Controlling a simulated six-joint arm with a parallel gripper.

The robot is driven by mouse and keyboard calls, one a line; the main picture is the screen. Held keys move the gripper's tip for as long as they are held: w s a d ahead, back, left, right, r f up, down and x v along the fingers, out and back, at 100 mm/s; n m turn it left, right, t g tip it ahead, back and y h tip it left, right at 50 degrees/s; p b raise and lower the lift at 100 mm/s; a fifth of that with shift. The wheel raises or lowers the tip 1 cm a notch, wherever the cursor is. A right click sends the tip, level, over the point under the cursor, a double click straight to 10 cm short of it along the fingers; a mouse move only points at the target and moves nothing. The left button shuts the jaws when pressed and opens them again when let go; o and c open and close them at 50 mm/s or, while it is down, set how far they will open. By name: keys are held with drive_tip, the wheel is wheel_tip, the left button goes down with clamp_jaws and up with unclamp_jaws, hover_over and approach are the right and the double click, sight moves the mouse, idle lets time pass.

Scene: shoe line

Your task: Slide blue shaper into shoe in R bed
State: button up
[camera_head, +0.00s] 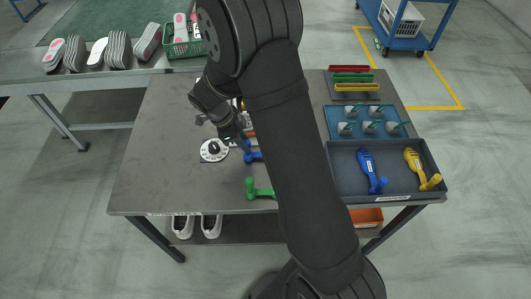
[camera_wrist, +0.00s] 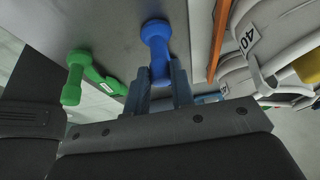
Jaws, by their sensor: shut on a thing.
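My gripper (camera_head: 243,143) is shut on a blue shaper (camera_head: 253,156), low over the table left of my arm. In the wrist view, the fingers (camera_wrist: 159,88) close around the stem of the blue shaper (camera_wrist: 157,35), with its round knob beyond them. A white shoe (camera_wrist: 285,35) lies to the right in the wrist view, beside a label reading 40. In the head view my arm hides most of the shoe and bed area. I cannot tell whether the shaper touches the shoe.
A green shaper (camera_head: 257,191) lies in front of the gripper. A dark tray (camera_head: 395,187) at right holds another blue shaper (camera_head: 370,172) and a yellow one (camera_head: 421,168). The table's left part is clear.

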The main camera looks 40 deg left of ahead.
drive_tip(key=shift+r, duration=2.9)
